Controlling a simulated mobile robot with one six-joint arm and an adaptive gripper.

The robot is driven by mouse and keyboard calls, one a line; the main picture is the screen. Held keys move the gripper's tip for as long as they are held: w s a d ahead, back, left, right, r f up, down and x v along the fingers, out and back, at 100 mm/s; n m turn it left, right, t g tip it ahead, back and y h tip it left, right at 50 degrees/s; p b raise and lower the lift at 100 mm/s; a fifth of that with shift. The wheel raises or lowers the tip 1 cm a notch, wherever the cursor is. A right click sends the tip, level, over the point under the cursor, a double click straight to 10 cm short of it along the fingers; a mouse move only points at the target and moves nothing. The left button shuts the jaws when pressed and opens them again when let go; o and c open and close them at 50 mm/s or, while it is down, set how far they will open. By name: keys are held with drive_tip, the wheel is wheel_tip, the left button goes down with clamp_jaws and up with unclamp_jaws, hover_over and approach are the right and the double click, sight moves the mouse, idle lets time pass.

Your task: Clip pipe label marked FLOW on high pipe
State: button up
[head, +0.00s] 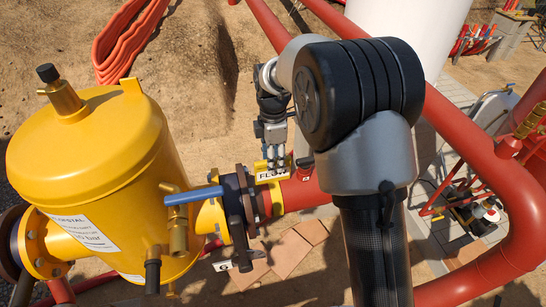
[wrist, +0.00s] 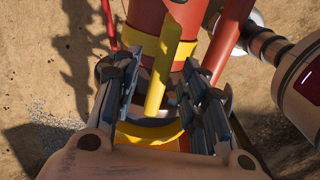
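The FLOW label (head: 272,175) is a small yellow piece with a pale, black-lettered face. It sits at the red pipe (head: 302,193), just right of the flange beside the yellow vessel. My gripper (head: 275,160) points down right above the label. In the wrist view a yellow strip, apparently the label edge-on (wrist: 157,85), stands between the two fingers of my gripper (wrist: 163,62). Gaps show on both sides of it, so the fingers look open around it. A yellow band (wrist: 178,50) lies around the red pipe behind it. How the label's clip meets the pipe is hidden.
The yellow vessel (head: 90,150) stands at left. A blue-handled valve (head: 190,195) is close to the label. A large red pipe (head: 480,150) bends around at right, and a white tank (head: 408,30) is behind. Bare ground lies at upper left.

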drive_tip(key=o, duration=0.4)
drive_tip(key=shift+r, duration=0.1)
wheel_tip(320, 180, up, 7)
drive_tip(key=p, duration=0.5)
